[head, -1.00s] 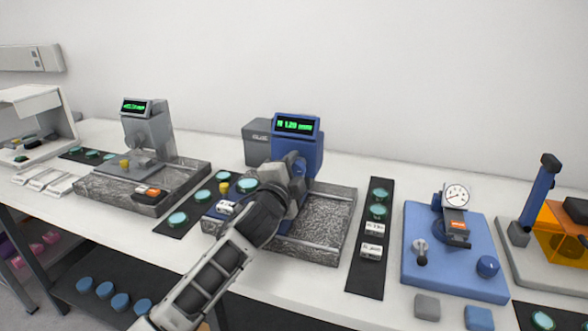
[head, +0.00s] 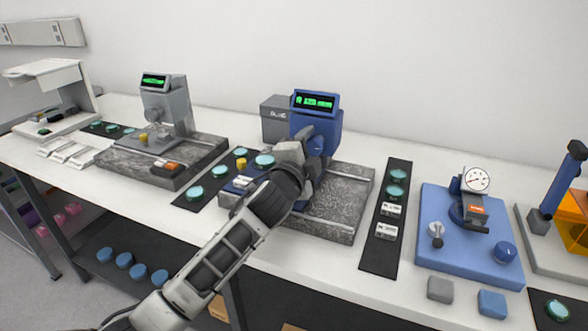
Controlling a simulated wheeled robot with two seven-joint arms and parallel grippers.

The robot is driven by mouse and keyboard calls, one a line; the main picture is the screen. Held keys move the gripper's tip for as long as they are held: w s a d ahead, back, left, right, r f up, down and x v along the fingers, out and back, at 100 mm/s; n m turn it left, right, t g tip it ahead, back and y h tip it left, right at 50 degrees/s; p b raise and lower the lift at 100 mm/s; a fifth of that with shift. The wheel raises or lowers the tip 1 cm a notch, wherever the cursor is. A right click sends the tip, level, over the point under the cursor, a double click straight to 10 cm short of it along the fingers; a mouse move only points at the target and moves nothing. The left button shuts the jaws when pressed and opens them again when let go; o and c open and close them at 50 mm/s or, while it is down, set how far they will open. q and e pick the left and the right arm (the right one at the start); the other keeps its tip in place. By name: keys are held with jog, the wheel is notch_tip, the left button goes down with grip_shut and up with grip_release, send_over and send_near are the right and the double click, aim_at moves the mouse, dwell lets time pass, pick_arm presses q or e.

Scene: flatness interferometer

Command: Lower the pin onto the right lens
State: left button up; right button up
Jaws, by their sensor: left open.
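The blue gauge stand (head: 318,122) with a lit green display stands mid-bench on a speckled grey stone base (head: 340,207). The grey gauge stand (head: 165,103), with its own green display, is to its left. My left gripper (head: 308,165) is open, right in front of the blue stand's column, over its base. My gripper and wrist hide the blue stand's pin and any lens under it. A teal lens (head: 264,160) shows just left of my gripper. Whether my fingers touch the stand cannot be told. My right gripper is out of view.
A black strip (head: 380,245) with teal lenses and white labelled blocks lies right of the stone base. A blue plate (head: 463,255) with a dial gauge (head: 477,179) is further right. Another black strip with lenses (head: 220,171) lies between the stands. The bench's front edge is near.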

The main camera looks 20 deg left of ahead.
pick_arm(q)
jog(key=s+b, duration=0.1)
jog(key=s, duration=1.3)
jog(key=shift+s+a, duration=0.3)
jog(key=shift+s, duration=0.05)
jog(key=s+a+f+n+g+y, duration=0.2)
jog(key=s+f+n+g, duration=0.6)
jog(key=f, duration=0.5)
jog(key=s+d+f+n+g+h, duration=0.1)
jog(key=s+f+n+g, duration=0.2)
jog(key=s+f, duration=0.35)
jog(key=s+f+n+g+h, duration=0.1)
jog(key=s+f+n+g, duration=0.2)
jog(key=s, duration=0.7)
jog(key=w+d+f+m+t+h, duration=0.1)
jog(key=w+d+f+t+h, duration=0.1)
jog(key=w+d+f+t, duration=0.3)
jog(key=shift+w+d+f+t, duration=0.3)
jog(key=shift+w+f+t, duration=0.4)
jog(key=shift+f, duration=0.2)
